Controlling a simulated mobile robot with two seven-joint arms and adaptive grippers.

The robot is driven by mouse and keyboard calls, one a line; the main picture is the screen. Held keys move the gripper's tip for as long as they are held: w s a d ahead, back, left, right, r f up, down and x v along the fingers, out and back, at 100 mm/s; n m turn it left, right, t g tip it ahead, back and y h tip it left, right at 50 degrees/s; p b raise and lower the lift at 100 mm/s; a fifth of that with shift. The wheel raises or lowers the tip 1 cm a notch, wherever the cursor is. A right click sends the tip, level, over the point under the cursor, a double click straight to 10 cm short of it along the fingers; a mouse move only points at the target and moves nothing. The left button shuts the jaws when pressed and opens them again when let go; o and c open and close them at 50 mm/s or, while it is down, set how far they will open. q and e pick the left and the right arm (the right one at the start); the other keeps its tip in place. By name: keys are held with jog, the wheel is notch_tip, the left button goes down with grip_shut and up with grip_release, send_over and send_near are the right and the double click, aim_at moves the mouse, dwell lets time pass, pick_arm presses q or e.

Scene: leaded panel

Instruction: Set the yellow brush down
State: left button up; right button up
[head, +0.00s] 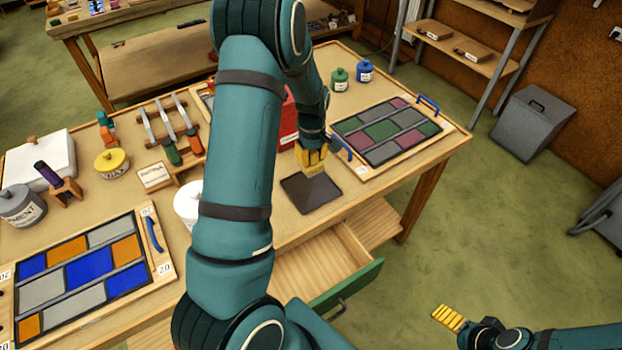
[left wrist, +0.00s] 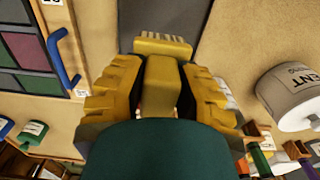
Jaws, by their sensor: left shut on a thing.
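My left gripper (head: 312,155) points down over the back part of a dark square mat (head: 311,196) near the front edge of the workbench. In the left wrist view its yellow fingers (left wrist: 160,95) are shut on the yellow brush (left wrist: 162,46), whose wide head sticks out past the fingertips. In the head view the brush (head: 314,172) shows just below the fingers, at the mat's back edge. I cannot tell whether it touches the mat. My right gripper (head: 449,318) hangs low at the bottom right, away from the bench; its opening does not show clearly.
A leaded panel (head: 388,132) with a blue handle lies right of the mat, another panel (head: 83,270) at the front left. A white pot (head: 187,204) stands left, partly behind my arm. An open drawer (head: 322,266) juts out below the mat. A red box (head: 288,120) stands behind.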

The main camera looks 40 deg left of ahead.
aim_at(312, 168)
pick_arm(q)
notch_tip(312, 168, down, 4)
jog(key=shift+s+f, duration=0.1)
jog(key=shift+f, duration=2.45)
jog(key=shift+r, duration=0.1)
jog(key=o, duration=0.6)
jog(key=shift+f, duration=0.2)
jog(key=o, duration=0.3)
jog(key=shift+r, duration=0.15)
